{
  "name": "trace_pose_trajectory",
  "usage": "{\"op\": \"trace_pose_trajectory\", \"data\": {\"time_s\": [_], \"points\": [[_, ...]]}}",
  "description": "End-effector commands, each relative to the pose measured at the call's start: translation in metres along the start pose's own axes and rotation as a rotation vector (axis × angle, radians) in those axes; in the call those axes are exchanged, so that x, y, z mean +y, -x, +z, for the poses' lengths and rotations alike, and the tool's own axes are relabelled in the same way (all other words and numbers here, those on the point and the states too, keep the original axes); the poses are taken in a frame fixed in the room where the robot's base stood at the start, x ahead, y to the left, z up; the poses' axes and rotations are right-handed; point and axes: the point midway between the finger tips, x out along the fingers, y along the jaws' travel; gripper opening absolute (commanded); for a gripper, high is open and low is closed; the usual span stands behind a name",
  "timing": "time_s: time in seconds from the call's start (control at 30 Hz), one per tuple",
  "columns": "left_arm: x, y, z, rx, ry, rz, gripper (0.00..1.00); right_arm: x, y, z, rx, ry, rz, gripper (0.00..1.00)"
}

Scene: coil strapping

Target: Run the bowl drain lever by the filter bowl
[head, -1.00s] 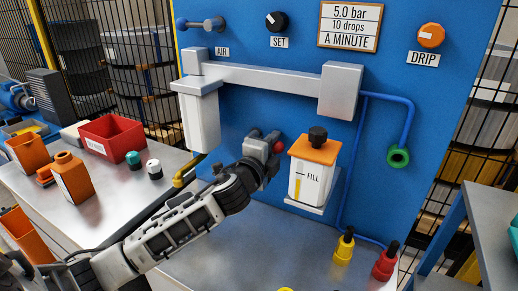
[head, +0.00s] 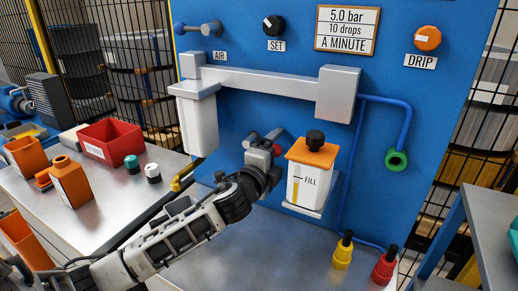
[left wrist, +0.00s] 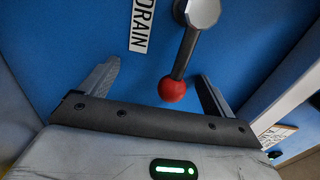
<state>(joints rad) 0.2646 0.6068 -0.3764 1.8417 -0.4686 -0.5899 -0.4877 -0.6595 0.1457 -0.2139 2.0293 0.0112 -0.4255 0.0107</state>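The drain lever is a grey arm with a red ball end. Its red ball (head: 276,150) shows just right of my left gripper in the head view. In the left wrist view the lever (left wrist: 182,58) hangs from a grey pivot, slightly tilted, beside a DRAIN label (left wrist: 143,24). My left gripper (head: 263,143) is open, and its fingers (left wrist: 158,75) stand either side of the red ball in the wrist view. The pale filter bowl (head: 199,125) hangs under the manifold's left end, left of the gripper. My right gripper is not in view.
An orange-capped FILL reservoir (head: 310,180) stands close right of the gripper. The grey manifold bar (head: 265,81) runs above. Yellow (head: 343,252) and red (head: 384,268) fittings sit lower right. A red bin (head: 110,141) and orange containers stand on the left bench. The bench below the arm is mostly clear.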

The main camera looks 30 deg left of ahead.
Motion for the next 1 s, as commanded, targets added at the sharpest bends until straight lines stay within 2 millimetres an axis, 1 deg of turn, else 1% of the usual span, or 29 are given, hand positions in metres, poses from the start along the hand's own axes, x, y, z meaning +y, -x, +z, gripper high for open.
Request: {"op": "trace_pose_trajectory", "data": {"time_s": [0.27, 0.37, 1.0], "points": [[-0.004, 0.0, 0.001, -0.001, -0.001, -0.008, 0.91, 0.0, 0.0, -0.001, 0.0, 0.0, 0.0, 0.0], [-0.004, 0.004, 0.001, -0.001, -0.002, -0.008, 0.91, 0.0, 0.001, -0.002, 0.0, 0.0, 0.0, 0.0], [-0.005, 0.054, 0.001, -0.001, -0.002, -0.01, 0.91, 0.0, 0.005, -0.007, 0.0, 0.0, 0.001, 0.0]]}}
